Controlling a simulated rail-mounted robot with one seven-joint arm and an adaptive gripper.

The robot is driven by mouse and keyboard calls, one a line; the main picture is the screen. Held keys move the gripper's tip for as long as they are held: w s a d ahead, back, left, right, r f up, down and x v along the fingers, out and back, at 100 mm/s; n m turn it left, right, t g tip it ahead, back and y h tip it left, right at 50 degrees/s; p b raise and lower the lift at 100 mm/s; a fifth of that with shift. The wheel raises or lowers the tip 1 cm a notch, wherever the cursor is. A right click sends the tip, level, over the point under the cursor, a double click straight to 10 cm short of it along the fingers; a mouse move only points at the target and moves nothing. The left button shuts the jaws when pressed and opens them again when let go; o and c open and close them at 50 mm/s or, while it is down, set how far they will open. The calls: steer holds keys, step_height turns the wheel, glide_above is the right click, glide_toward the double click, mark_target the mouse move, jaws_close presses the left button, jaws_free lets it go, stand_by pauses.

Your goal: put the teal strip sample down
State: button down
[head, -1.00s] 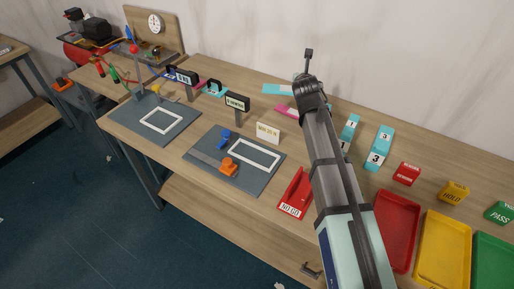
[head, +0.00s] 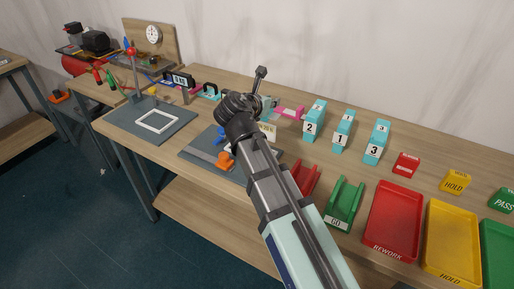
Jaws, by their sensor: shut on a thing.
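My arm reaches forward over the bench, and its dark wrist hides most of my gripper (head: 264,104). The fingers are hard to make out. A small patch of teal, the teal strip sample (head: 267,116), shows just beyond the wrist, at my gripper. It looks held in the shut fingers, above the bench. The rest of the strip is hidden, and I cannot tell its height over the bench. A pink strip (head: 291,111) lies just to the right of it.
Teal blocks numbered 2 (head: 311,125), 1 (head: 342,138) and 3 (head: 374,149) stand to the right. A green GO holder (head: 344,202) and a red holder (head: 307,177) are in front. The red rework tray (head: 392,220) is farther right. A grey mat (head: 195,152) lies partly under my arm.

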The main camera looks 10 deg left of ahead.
step_height(320, 180, down, 18)
steer(key=shift+r, duration=0.2)
stand_by(0.4)
steer(key=shift+f, duration=0.15)
steer(key=c, duration=1)
jaws_free()
steer(key=shift+r, duration=0.2)
steer(key=v, duration=1.2)
steer(key=shift+b, duration=0.3)
